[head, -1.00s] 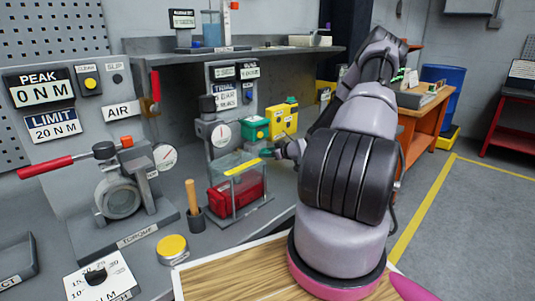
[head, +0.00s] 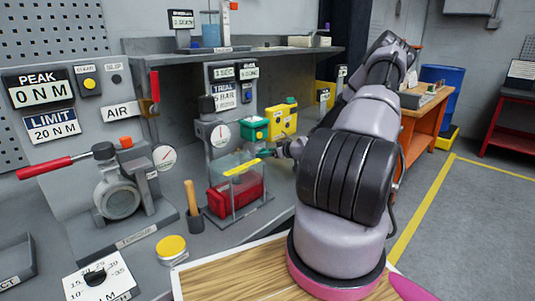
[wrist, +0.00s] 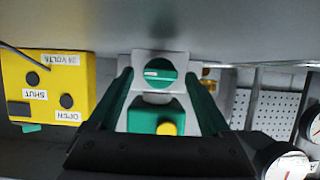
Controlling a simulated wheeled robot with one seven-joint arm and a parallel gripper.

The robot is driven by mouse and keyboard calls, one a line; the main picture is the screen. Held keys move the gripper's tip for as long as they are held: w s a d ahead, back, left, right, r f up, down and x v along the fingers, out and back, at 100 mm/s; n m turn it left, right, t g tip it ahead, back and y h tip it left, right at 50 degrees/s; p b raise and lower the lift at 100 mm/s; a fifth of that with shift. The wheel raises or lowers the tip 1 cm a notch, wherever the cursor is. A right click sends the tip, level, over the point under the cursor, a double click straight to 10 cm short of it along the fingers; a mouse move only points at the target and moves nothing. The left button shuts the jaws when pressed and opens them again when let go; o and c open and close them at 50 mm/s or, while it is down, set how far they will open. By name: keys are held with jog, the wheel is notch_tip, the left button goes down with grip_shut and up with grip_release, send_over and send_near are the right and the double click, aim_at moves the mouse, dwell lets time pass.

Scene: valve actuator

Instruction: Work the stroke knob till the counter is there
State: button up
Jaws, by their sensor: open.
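The stroke knob seems to be the round green knob (wrist: 158,73) with a pale line, on a light plate in the wrist view. My gripper (wrist: 158,80) is open, its two dark green fingers on either side of the knob with gaps showing. Whether they reach its depth I cannot tell. In the head view my gripper (head: 268,153) is beside the clear-guarded stand, and the knob is not clearly seen there. The counter seems to be the small display (head: 249,72) at the top of the grey panel, reading what looks like 0 DONE.
A red block (head: 236,195) sits under the clear guard. A torque rig (head: 120,200) with a red lever is at left.

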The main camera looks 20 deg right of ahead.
jog(key=v, duration=1)
jog(key=shift+s+d+r, duration=0.1)
jog(key=shift+s, duration=0.2)
jog(key=shift+r, duration=0.1)
jog(key=shift+w+r+g, duration=0.1)
jog(key=shift+r+g, duration=0.05)
jog(key=shift+g, duration=0.25)
jog(key=s+a+r+m+g+h, duration=0.2)
jog(key=s+a+r+g+h, duration=0.1)
jog(key=r, duration=0.8)
jog(key=s+a+r+m+g+h, duration=0.1)
jog(key=s+a+r+g+h, duration=0.2)
jog(key=r, duration=0.7)
jog(key=s+a+r+m+y, duration=0.1)
jog(key=s+a+r+m, duration=0.1)
jog(key=s+a+r, duration=0.5)
jog(key=s+a+r+m+t+y, duration=0.1)
jog(key=s+a+r, duration=0.6)
jog(key=s, duration=0.7)
jog(key=shift+s+a+r+m+y, duration=0.35)
jog(key=shift+a+m+y, duration=0.45)
jog(key=shift+a+m, duration=0.3)
